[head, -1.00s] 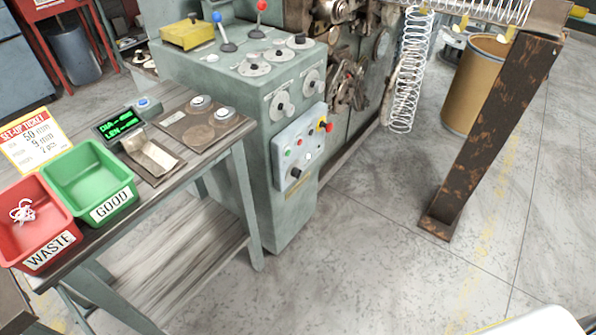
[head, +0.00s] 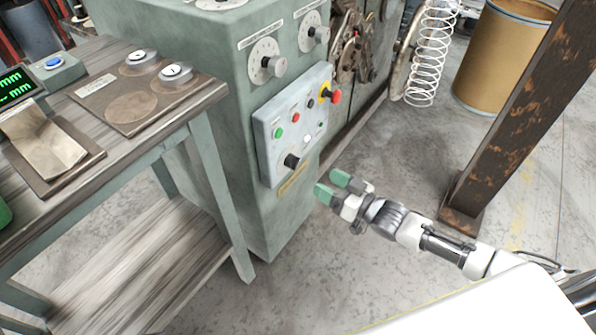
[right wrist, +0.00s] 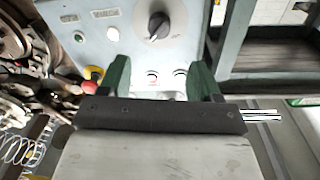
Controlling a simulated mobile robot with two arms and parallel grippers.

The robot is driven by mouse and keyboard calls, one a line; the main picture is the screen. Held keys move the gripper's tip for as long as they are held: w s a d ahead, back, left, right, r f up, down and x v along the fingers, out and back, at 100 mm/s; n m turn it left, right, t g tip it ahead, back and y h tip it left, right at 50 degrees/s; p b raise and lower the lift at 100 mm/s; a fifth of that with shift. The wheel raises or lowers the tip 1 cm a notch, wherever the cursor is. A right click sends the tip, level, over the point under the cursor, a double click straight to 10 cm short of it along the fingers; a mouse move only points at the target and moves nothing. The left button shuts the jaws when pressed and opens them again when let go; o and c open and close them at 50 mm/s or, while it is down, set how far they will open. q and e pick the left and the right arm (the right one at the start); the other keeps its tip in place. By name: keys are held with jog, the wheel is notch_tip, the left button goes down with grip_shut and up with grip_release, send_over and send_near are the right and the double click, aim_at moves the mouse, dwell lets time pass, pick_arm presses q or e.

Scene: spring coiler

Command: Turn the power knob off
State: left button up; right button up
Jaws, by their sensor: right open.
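The power knob is the black knob (head: 291,161) at the lower part of the pale control panel (head: 268,135) on the green machine's front. My right gripper (head: 332,186) is open and empty, a short way right of and below the knob, apart from the panel. Its green fingertips (right wrist: 160,80) stand apart in the wrist view, and the knob lies beyond them. My left gripper is not in view.
A red emergency button (head: 335,96) sits at the panel's upper right, with green, red and white buttons near it. A wooden bench (head: 205,95) stands left of the machine. Open floor lies between.

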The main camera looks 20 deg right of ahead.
aim_at(297, 165)
pick_arm(q)
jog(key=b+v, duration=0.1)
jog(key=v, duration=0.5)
jog(key=shift+b, duration=0.4)
pick_arm(e)
jog(key=x, duration=1)
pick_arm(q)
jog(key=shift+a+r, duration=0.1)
pick_arm(e)
jog(key=c, duration=0.9)
